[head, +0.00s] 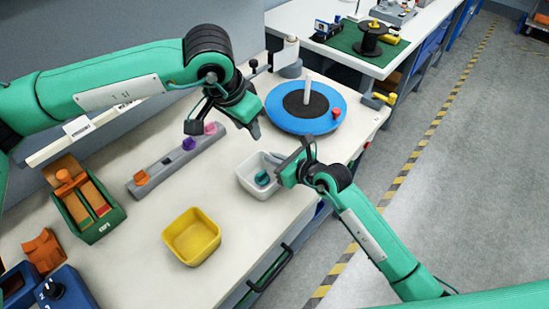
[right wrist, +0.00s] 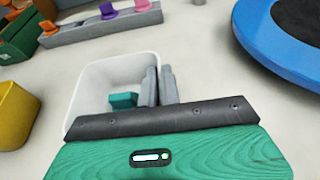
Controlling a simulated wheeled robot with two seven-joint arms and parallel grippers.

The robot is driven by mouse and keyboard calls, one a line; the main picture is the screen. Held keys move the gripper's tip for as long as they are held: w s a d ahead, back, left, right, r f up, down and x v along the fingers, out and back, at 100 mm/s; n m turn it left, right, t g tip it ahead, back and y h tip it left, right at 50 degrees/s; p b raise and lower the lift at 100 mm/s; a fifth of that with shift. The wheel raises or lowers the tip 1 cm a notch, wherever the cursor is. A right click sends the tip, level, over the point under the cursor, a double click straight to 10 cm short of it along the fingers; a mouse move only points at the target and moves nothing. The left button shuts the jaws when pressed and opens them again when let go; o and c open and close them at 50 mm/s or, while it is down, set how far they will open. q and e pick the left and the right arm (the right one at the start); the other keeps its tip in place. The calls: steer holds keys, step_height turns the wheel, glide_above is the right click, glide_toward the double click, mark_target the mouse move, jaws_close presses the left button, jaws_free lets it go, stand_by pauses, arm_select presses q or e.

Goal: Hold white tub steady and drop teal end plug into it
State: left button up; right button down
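The white tub (head: 246,183) stands on the pale bench near its front edge, and also shows in the right wrist view (right wrist: 92,88). The teal end plug (head: 262,178) lies inside it, also visible in the right wrist view (right wrist: 123,100). My right gripper (head: 291,164) is at the tub's right side. In the right wrist view its fingers (right wrist: 160,86) are close together, one on each side of the tub's right wall, shut on it. My left gripper (head: 224,127) is open and empty, above the bench behind and left of the tub.
A grey rail (head: 165,172) with orange, purple and pink plugs lies left of the tub. A blue round turntable (head: 290,122) is behind it. A yellow bin (head: 191,237) stands front left and a green box (head: 105,222) farther left. Bench between bin and tub is clear.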

stand_by(0.3)
steer(key=c, duration=1.5)
jaws_free()
steer(key=shift+c, duration=0.2)
steer(key=shift+s, duration=0.1)
steer(key=v, duration=1.2)
steer(key=shift+f, duration=0.1)
